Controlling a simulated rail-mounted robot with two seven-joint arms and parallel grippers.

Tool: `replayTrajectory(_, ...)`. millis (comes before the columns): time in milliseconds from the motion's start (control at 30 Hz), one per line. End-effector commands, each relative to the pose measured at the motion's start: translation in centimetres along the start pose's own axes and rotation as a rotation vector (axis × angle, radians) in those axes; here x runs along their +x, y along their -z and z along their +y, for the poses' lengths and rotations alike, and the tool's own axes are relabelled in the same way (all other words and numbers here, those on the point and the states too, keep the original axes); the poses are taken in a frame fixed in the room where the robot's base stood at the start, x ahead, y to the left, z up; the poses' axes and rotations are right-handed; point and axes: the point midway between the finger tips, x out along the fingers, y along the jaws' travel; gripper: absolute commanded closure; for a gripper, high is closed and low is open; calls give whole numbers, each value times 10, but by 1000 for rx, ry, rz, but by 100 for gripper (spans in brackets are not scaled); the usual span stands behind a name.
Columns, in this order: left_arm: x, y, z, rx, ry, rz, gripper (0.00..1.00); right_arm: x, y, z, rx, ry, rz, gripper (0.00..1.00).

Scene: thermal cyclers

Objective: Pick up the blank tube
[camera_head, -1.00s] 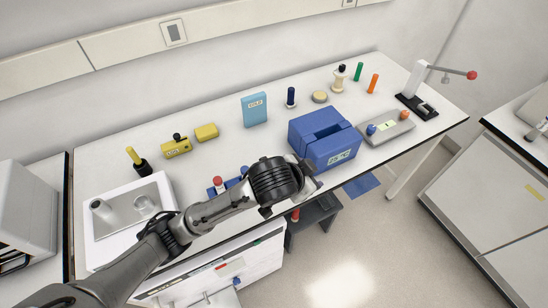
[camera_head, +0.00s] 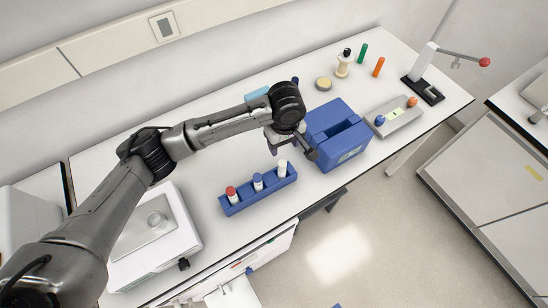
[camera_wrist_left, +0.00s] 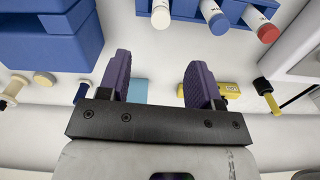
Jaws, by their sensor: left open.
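A blue rack (camera_head: 240,199) near the front edge of the bench holds a red-capped tube (camera_head: 231,191), a blue-capped tube (camera_head: 258,180) and a white-capped tube (camera_head: 282,167), all upright. No readable label shows which is the blank tube. In the left wrist view the white-capped tube (camera_wrist_left: 160,16), blue-capped tube (camera_wrist_left: 218,22) and red-capped tube (camera_wrist_left: 267,32) show at the top, beyond the fingers. My left gripper (camera_head: 291,146) is open and empty, above the bench behind the white-capped end of the rack, apart from the tubes. It also shows in the left wrist view (camera_wrist_left: 156,74).
A blue box (camera_head: 336,130) stands close to the right of my left gripper. A grey tray (camera_head: 395,117) and a black-based stand (camera_head: 423,90) are farther right. A white machine (camera_head: 150,240) is at the left. My left arm hides part of the back bench.

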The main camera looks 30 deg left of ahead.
Motion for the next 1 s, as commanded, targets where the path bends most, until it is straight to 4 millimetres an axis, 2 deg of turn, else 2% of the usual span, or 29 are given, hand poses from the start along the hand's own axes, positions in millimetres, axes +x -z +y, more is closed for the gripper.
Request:
replayTrajectory(433, 67, 0, -1, -8, 4, -1, 41, 3, -12, 7, -18, -18, -26, 57)
replayTrajectory(600, 81, 0, 0, -7, 1, 0, 41, 3, -10, 6, -16, -16, -21, 57)
replayTrajectory(767, 87, 0, 0, -7, 1, 0, 41, 3, -9, 5, -12, -14, -19, 57)
replayTrajectory(1000, 116, 0, -1, -6, 2, 1, 41, 1, -8, 4, -8, -9, -16, 57)
